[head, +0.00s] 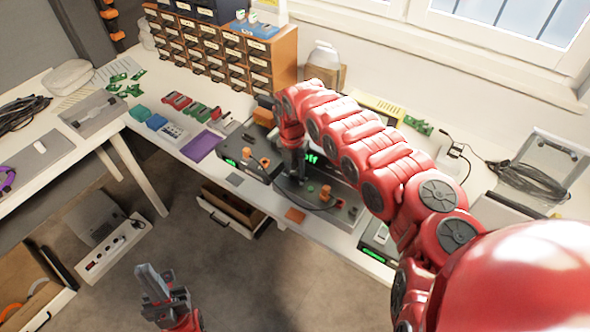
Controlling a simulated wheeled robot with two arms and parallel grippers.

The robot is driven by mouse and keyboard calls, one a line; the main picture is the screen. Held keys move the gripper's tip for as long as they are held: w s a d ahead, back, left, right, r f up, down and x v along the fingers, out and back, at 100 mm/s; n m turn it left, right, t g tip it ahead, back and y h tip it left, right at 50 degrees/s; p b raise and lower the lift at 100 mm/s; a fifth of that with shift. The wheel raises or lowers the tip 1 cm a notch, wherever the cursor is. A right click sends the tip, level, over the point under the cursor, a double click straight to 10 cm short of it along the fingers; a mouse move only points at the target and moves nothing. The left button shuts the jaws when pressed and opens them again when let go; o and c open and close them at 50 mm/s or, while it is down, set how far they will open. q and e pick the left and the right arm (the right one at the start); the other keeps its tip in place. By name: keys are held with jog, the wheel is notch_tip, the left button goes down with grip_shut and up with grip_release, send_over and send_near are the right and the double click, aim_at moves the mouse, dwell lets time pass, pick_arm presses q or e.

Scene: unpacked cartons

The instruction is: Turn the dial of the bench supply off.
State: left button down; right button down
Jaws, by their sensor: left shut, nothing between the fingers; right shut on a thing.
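The bench supply (345,212) is a dark box with a grey front panel. It stands at the front of the white workbench, with green lettering reading "off" on top, partly covered by my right arm. An orange knob (325,193) shows on its panel. My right gripper (296,180) reaches down to the panel's left part and is shut on the dial, which the fingers hide. My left gripper (152,280) is shut and empty, low over the floor and away from the bench.
Another dark device (246,160) with orange knobs stands just left of the supply. A device with a green display (375,254) is to the right. A wooden drawer cabinet (225,52) stands behind. A power strip (115,245) is at left below the bench.

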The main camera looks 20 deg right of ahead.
aim_at(292, 171)
dwell(0.3)
jog(key=shift+c, duration=2.3)
grip_release()
notch_tip(292, 171, up, 17)
jog(key=b, duration=0.3)
jog(key=shift+w+a+r, duration=0.15)
jog(key=shift+w+a, duration=0.1)
jog(key=shift+a, duration=0.1)
